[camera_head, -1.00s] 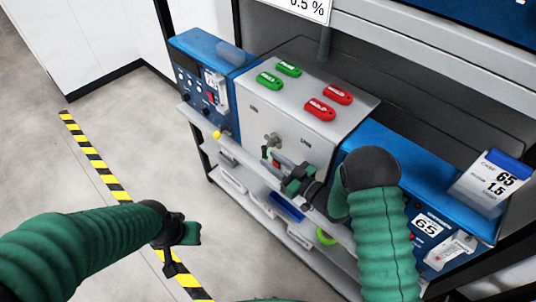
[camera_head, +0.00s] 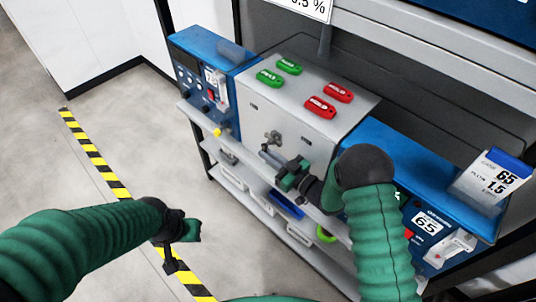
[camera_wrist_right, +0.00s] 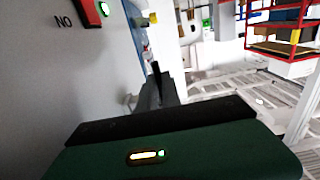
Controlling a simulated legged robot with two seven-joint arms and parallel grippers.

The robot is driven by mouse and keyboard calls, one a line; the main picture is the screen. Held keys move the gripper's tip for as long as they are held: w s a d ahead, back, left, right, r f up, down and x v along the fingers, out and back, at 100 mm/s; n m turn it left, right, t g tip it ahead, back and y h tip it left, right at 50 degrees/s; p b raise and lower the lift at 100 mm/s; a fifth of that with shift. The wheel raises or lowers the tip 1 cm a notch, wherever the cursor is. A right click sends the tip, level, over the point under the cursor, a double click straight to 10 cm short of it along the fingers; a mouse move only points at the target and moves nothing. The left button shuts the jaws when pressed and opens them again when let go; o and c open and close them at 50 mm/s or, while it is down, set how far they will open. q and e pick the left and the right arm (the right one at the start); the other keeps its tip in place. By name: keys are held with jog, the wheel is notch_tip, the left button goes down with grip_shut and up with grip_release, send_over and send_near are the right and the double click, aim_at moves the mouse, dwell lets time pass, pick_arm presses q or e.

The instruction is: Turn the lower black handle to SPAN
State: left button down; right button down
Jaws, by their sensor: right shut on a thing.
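My right gripper (camera_head: 270,153) is at the front face just below that fitting, shut on what appears to be the lower black handle. In the right wrist view the gripper fingers (camera_wrist_right: 158,92) close around a small dark piece (camera_wrist_right: 156,68) beside the pale panel. The gripper hides most of the handle, so its exact angle and the SPAN mark cannot be read. My left gripper (camera_head: 172,260) hangs away from the box, its jaws unclear.
Green tags (camera_head: 270,77) and red tags (camera_head: 320,107) lie on top of the box. The left blue instrument (camera_head: 205,85) and right blue instrument (camera_head: 385,160) flank it. Trays (camera_head: 235,182) sit on the shelf below. The floor at left is clear beyond the striped tape (camera_head: 92,155).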

jog(key=g+h+p, duration=0.1)
jog(key=p, duration=0.3)
jog(key=r+g+h+p, duration=0.1)
jog(key=g+h+p, duration=0.1)
jog(key=p, duration=0.2)
jog(key=s+d+g+h+p, duration=0.1)
jog(key=g+h+p, duration=0.1)
jog(key=p, duration=0.2)
jog(key=shift+r+p, duration=0.3)
jog(key=shift+r, duration=0.05)
jog(key=c, duration=1.5)
grip_release()
jog(key=shift+c, duration=0.2)
jog(key=shift+f, duration=0.15)
